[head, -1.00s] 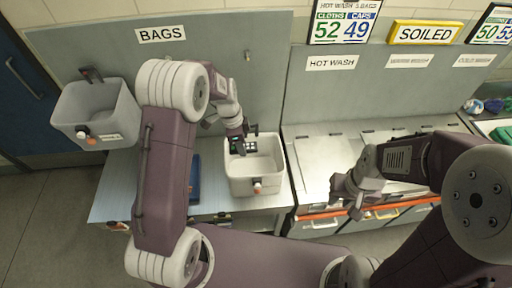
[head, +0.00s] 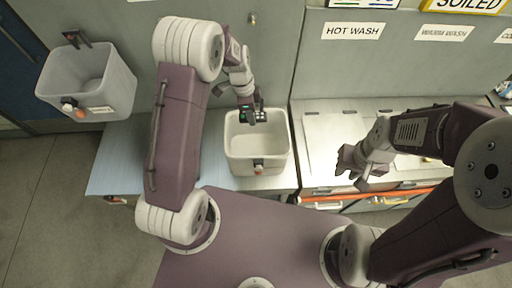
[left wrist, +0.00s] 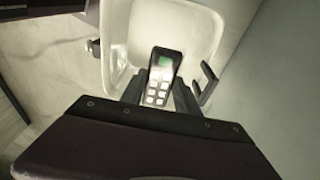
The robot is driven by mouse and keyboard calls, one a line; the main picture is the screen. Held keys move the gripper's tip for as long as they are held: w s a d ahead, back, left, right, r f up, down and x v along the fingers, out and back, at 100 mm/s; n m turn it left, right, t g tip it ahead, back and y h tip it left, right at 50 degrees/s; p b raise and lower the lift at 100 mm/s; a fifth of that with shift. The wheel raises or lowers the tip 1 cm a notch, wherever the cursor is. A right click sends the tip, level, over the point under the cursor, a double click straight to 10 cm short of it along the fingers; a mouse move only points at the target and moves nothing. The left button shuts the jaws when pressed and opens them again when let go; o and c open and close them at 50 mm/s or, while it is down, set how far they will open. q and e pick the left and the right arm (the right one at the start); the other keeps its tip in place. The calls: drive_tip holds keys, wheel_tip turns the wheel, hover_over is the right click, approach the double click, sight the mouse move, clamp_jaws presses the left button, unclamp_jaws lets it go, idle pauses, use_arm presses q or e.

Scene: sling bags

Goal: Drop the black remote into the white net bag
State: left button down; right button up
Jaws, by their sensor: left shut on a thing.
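The black remote (head: 259,116) has a lit greenish screen and pale keys, clear in the left wrist view (left wrist: 159,82). My left gripper (head: 252,114) is shut on it, one finger on each side. It holds the remote over the back part of the open white bag (head: 258,166), which looks like a box-shaped container. The left wrist view shows the bag's pale inside (left wrist: 195,30) behind the remote. I cannot tell the remote's height above the rim. My right gripper (head: 352,172) is empty and looks open, to the right of the bag.
A grey bag (head: 88,85) hangs from a hook on the panel at the left. A light-blue worktop (head: 125,160) lies below it. Right of the white bag is a pale lidded counter (head: 330,125) with a "HOT WASH" label (head: 352,31) above.

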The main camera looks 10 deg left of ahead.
use_arm(q)
drive_tip(key=shift+s+a+r, duration=0.1)
drive_tip(key=shift+s+r, duration=0.1)
drive_tip(key=shift+s, duration=0.3)
drive_tip(key=c, duration=0.8)
unclamp_jaws()
drive_tip(key=shift+s+r, duration=0.15)
drive_tip(key=shift+s, duration=0.25)
drive_tip(key=shift+w+f, duration=0.2)
drive_tip(key=shift+w, duration=0.35)
drive_tip(key=shift+r, duration=0.15)
drive_tip(key=r, duration=0.2)
drive_tip(key=r+b, duration=0.1)
drive_tip(key=r, duration=0.2)
drive_tip(key=a+r+b, duration=0.1)
drive_tip(key=r, duration=0.2)
drive_tip(key=shift+s, duration=0.3)
drive_tip(key=shift+w+a+r, duration=0.1)
drive_tip(key=shift+w+r, duration=0.05)
drive_tip(key=shift+r, duration=0.15)
use_arm(e)
drive_tip(key=shift+s+a+f, duration=0.1)
drive_tip(key=shift+s+f, duration=0.45)
drive_tip(key=shift+f, duration=0.35)
drive_tip(key=shift+s, duration=0.1)
